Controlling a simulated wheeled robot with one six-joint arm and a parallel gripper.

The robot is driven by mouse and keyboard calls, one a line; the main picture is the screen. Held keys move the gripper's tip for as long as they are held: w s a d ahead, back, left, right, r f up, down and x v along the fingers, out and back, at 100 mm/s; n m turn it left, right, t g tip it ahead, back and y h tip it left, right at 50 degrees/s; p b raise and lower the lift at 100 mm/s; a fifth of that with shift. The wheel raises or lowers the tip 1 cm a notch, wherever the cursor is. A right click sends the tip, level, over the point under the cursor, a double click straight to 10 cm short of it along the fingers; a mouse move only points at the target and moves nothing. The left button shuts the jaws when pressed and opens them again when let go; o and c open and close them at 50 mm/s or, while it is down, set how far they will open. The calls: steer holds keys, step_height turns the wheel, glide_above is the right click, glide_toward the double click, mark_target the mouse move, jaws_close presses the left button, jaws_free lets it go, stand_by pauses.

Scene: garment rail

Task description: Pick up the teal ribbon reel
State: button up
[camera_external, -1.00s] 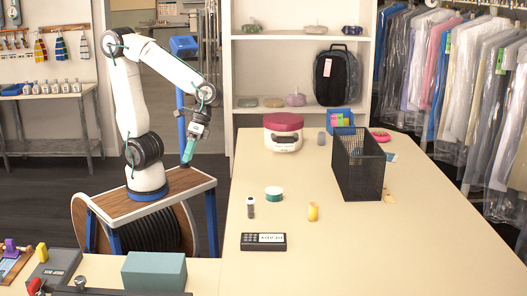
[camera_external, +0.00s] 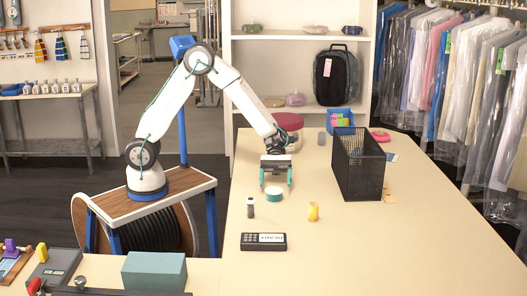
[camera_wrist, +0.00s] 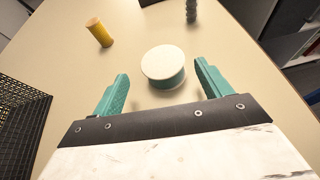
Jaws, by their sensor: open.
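The teal ribbon reel (camera_external: 274,194) lies flat on the cream table, a short cylinder with a teal side. In the wrist view the reel (camera_wrist: 163,66) shows its white top and teal lower side, just beyond and between my fingertips. My gripper (camera_external: 275,182) is over the table just behind the reel, with its teal fingers pointing down. In the wrist view my gripper (camera_wrist: 160,70) has its two fingers spread wide with nothing between them.
A black mesh basket (camera_external: 358,168) stands to the right. A maroon-lidded pot (camera_external: 289,122) is behind my arm. The table's right front is clear.

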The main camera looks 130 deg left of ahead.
mark_target(274, 188)
steer(key=x, duration=0.5)
steer(key=shift+d+f, duration=0.25)
steer(key=shift+f, duration=0.25)
steer(key=c, duration=1)
steer(key=shift+o, duration=0.2)
